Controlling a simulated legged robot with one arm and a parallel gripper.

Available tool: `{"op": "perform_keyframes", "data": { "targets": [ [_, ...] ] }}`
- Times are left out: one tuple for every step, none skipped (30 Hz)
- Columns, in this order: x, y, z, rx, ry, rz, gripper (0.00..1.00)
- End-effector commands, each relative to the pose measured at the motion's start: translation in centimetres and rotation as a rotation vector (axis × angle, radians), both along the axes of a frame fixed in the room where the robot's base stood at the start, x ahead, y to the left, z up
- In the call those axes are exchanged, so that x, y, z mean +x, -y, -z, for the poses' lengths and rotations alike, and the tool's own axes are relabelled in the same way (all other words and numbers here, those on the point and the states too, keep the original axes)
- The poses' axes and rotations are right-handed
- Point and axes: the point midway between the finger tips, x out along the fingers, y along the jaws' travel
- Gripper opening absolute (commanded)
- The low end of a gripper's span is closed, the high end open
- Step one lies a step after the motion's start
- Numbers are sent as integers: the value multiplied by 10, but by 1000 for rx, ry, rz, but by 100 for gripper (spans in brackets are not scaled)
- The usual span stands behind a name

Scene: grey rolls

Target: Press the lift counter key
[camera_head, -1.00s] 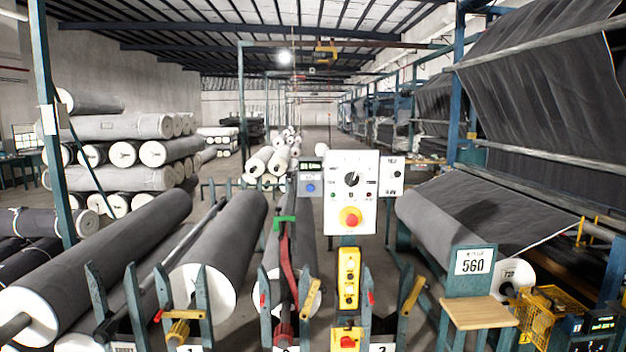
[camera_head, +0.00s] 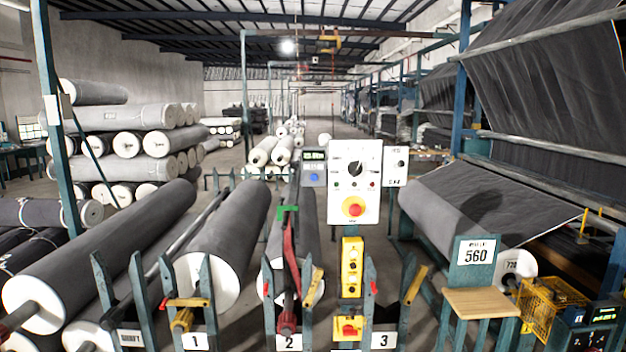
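A small grey box with a lit green display and a blue button (camera_head: 314,177) is fixed at the left edge of a white control panel (camera_head: 341,205). The panel has a black rotary knob and a red button on a yellow base. A narrower box (camera_head: 396,166) with small switches joins its right side. A yellow two-button box (camera_head: 352,266) and a yellow box with a red button (camera_head: 348,328) sit below. I cannot tell which one carries the lift counter key. My gripper is not in view.
Blue roll stands numbered 1 (camera_head: 195,341), 2 (camera_head: 289,342) and 3 (camera_head: 384,340) line the front. Large grey rolls (camera_head: 110,250) lie at the left.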

Motion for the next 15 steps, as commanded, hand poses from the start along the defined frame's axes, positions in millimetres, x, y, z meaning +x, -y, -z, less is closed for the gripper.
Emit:
{"op": "perform_keyframes", "data": {
  "targets": [
    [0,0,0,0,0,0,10],
    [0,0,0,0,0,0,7],
    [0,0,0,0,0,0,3],
    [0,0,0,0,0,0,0],
    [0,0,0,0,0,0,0],
    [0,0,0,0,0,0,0],
    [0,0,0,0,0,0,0],
    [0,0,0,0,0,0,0],
    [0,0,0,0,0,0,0],
    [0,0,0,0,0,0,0],
    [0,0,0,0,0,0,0],
    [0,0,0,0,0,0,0],
    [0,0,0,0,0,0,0],
    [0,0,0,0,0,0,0],
    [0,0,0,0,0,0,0]
  ]
}}
